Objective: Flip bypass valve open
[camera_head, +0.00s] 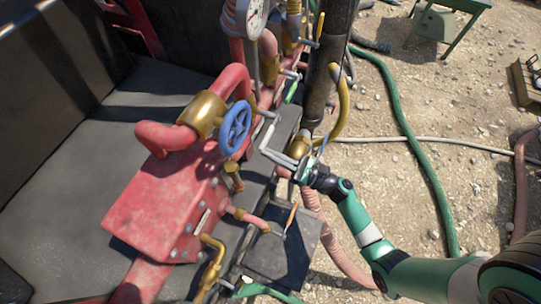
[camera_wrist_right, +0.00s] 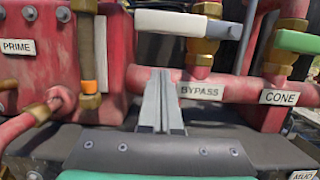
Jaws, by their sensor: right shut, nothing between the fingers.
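The bypass valve shows in the right wrist view as a white lever handle (camera_wrist_right: 185,22) lying roughly level, on a brass body (camera_wrist_right: 200,52) above the plate marked BYPASS (camera_wrist_right: 200,91). My right gripper (camera_wrist_right: 160,74) is shut and empty. Its fingers point at the red pipe, below the white handle and just left of the BYPASS plate. I cannot tell whether the fingertips touch anything. In the head view my right gripper (camera_head: 266,151) reaches in from the right among the valves beside the red pump box. My left gripper is not in view.
A green lever (camera_wrist_right: 300,42) is above the CONE plate (camera_wrist_right: 280,98) to the right. A blue handwheel (camera_head: 235,128), brass fittings and a black upright pipe (camera_head: 330,60) crowd the gripper. A green hose (camera_head: 402,125) lies on open gravel to the right.

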